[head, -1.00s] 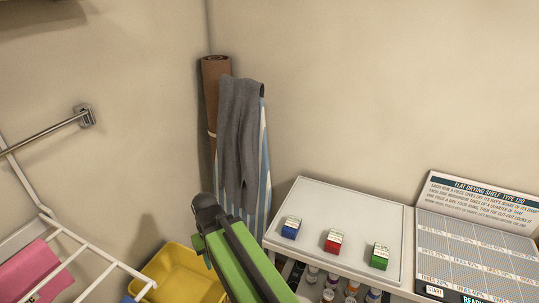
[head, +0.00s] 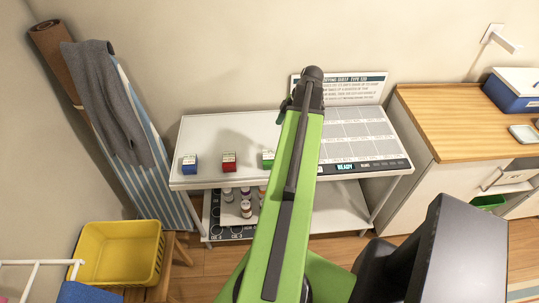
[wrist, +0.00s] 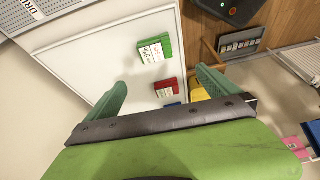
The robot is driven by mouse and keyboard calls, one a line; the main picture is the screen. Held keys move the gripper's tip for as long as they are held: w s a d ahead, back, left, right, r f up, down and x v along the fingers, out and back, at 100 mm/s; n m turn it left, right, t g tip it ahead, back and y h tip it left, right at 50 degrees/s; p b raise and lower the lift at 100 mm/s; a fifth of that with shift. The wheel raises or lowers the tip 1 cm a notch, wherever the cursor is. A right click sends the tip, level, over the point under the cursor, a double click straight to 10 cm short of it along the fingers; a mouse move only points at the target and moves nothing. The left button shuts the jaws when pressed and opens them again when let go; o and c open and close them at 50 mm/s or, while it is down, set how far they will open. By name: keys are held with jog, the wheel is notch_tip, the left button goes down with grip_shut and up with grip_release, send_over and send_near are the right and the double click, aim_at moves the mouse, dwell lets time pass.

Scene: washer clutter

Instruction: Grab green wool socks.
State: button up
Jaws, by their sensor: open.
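No socks can be made out for certain. A small green block with a white label (head: 268,158) stands on the white shelf top, partly behind my arm in the head view. In the wrist view the green block (wrist: 154,50) lies beyond my fingertips, near a red block (wrist: 165,88) and a blue one (wrist: 172,104). My gripper (wrist: 161,78) is open, its two green fingers apart with nothing held between them. In the head view my arm reaches over the shelf, and its fingers are hard to make out.
The shelf top (head: 215,131) has a sign and grey panel at its right. Small bottles (head: 245,208) stand below. A yellow basket (head: 92,276) is at lower left, near a leaning ironing board (head: 160,185) with a grey cloth (head: 105,100). A wooden counter (head: 450,125) is right.

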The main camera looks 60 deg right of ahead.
jog(key=s+d, duration=0.1)
jog(key=s, duration=0.1)
jog(key=b, duration=1.1)
send_near(269, 156)
jog(key=x, duration=0.3)
jog(key=s+x, duration=0.1)
jog(key=shift+w+a+f, duration=0.15)
jog(key=shift+f, duration=0.3)
jog(key=shift+w+a+f+b, duration=0.15)
jog(key=shift+w+f+b, duration=0.05)
jog(key=shift+f+b, duration=0.15)
jog(key=shift+r, duration=0.15)
jog(key=b+x, duration=0.4)
jog(key=x, duration=0.1)
jog(key=shift+w+b, duration=0.3)
jog(key=shift+b, duration=0.05)
jog(key=shift+r, duration=0.1)
jog(key=c, duration=1.4)
